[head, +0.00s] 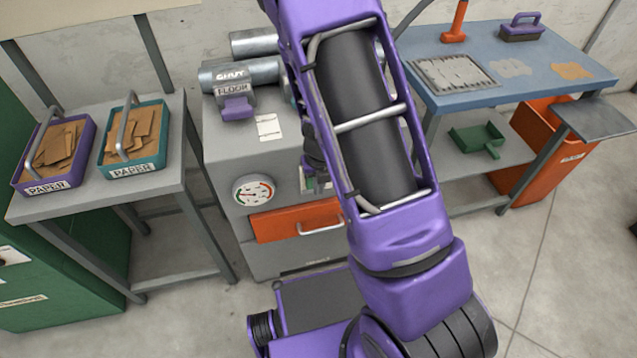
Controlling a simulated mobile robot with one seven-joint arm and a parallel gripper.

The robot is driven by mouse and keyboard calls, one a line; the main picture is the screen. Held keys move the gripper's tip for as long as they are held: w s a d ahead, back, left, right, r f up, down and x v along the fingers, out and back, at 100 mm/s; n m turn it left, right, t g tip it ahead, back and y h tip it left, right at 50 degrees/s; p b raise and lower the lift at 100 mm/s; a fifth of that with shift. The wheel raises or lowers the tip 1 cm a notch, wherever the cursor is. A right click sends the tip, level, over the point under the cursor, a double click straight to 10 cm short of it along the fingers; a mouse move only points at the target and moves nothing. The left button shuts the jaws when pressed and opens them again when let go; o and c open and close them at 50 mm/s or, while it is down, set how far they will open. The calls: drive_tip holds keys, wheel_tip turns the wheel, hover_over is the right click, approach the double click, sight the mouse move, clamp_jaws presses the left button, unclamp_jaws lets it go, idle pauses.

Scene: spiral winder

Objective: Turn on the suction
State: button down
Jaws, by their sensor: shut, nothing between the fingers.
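The grey suction cabinet (232,150) stands in the middle of the head view. On its front are a round dial gauge (253,191) and an orange drawer (297,220) with a pale handle. On its top are metal pipes (238,73) and a grey fitting marked FLOOR with a purple lever (237,108). A pale panel (304,178) on the front right is partly covered by my arm. I cannot make out a switch there. My purple arm crosses the cabinet's right side. My gripper is hidden behind it, and I cannot tell what it touches.
A grey table (60,207) at left holds two bins marked PAPER, one purple (42,183) and one teal (132,164).

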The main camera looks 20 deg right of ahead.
drive_tip(key=w+f+b, duration=0.1)
drive_tip(key=w+f, duration=0.3)
drive_tip(key=f, duration=0.1)
drive_tip(key=shift+w+f, duration=0.3)
drive_tip(key=shift+w, duration=0.1)
drive_tip(key=shift+w+f+p, duration=0.1)
drive_tip(key=shift+f+p, duration=0.3)
drive_tip(key=shift+p, duration=0.55)
drive_tip(key=shift+r, duration=0.1)
